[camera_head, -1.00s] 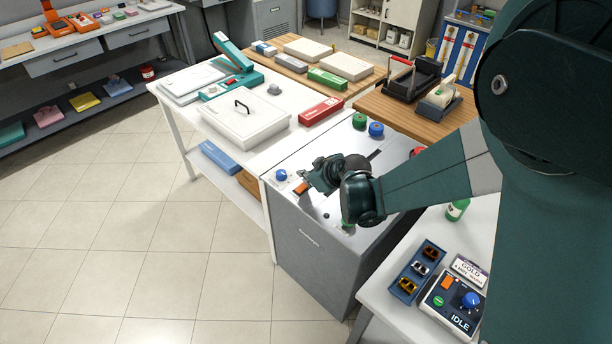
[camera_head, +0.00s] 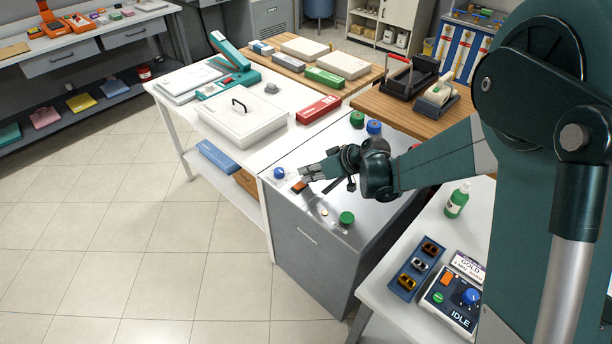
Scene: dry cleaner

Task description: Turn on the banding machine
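The grey cabinet with a metal top (camera_head: 305,240), which looks like the banding machine, stands in the middle. On its top near the left edge are a blue knob (camera_head: 279,173) and a small orange switch (camera_head: 299,187). Contact cannot be made out. The fingers look empty, but their opening is too small to judge. Whether the switch is on or off cannot be told.
A white table (camera_head: 270,148) with a lidded white box (camera_head: 238,124) and a red box (camera_head: 319,109) adjoins at the left. Green (camera_head: 357,119) and blue (camera_head: 374,127) reels are at the back. At right are a green bottle (camera_head: 456,202) and a control box reading IDLE (camera_head: 452,302).

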